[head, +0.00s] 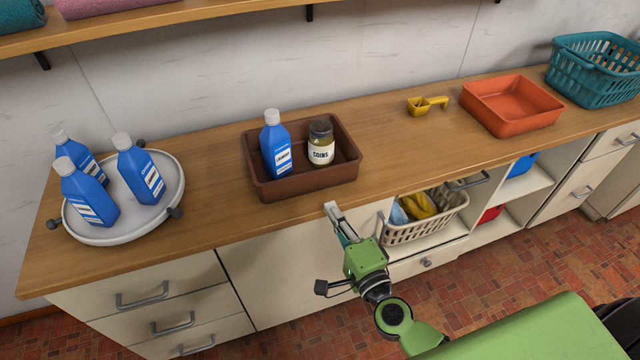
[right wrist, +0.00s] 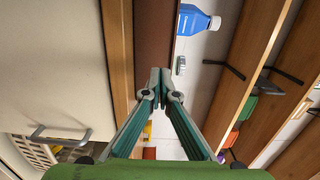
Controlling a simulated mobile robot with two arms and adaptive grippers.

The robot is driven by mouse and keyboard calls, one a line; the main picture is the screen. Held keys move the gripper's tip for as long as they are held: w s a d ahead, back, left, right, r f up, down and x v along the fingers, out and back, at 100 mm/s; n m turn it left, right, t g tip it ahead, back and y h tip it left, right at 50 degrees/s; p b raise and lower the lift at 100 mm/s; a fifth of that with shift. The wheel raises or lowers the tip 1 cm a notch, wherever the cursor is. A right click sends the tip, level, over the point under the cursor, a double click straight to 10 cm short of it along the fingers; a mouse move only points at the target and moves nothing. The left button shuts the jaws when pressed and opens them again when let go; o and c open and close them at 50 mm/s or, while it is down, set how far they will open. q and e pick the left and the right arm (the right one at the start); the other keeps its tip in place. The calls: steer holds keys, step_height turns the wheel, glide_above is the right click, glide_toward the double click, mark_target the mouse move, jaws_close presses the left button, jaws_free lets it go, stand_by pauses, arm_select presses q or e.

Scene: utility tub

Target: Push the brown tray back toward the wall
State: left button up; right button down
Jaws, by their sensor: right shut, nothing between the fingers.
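The brown tray (head: 308,188) sits on the wooden counter, near its front edge and away from the wall. It holds a blue bottle (head: 276,150) and a dark jar with a COINS label (head: 320,148), both upright. My right gripper (head: 332,208) is shut and empty, in front of the tray at the counter's front edge. In the right wrist view the closed fingertips (right wrist: 160,76) are close to the tray's brown wall (right wrist: 155,35); I cannot tell whether they touch it. My left gripper is not in view.
A white round tray (head: 160,205) with several blue bottles stands at left. A yellow scoop (head: 428,104), an orange tray (head: 510,118) and a teal basket (head: 592,88) are at right. Bare counter lies between the brown tray and the wall (head: 200,60).

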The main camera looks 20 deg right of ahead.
mark_target(315, 179)
steer(key=w, duration=0.7)
steer(key=shift+w+a+p, duration=0.15)
steer(key=shift+a+p, duration=0.1)
steer(key=shift+p, duration=0.05)
steer(key=shift+w, duration=0.7)
steer(key=w, duration=0.4)
steer(key=w+a, duration=0.1)
steer(key=w, duration=0.4)
steer(key=w+b, duration=0.1)
steer(key=w, duration=0.3)
steer(key=shift+w+a, duration=0.2)
steer(key=shift+w, duration=0.15)
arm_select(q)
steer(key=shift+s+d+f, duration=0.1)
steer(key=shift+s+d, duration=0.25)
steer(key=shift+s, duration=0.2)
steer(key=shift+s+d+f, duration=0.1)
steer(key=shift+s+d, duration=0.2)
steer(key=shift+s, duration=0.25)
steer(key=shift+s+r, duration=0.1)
arm_select(e)
steer(key=shift+s, duration=0.1)
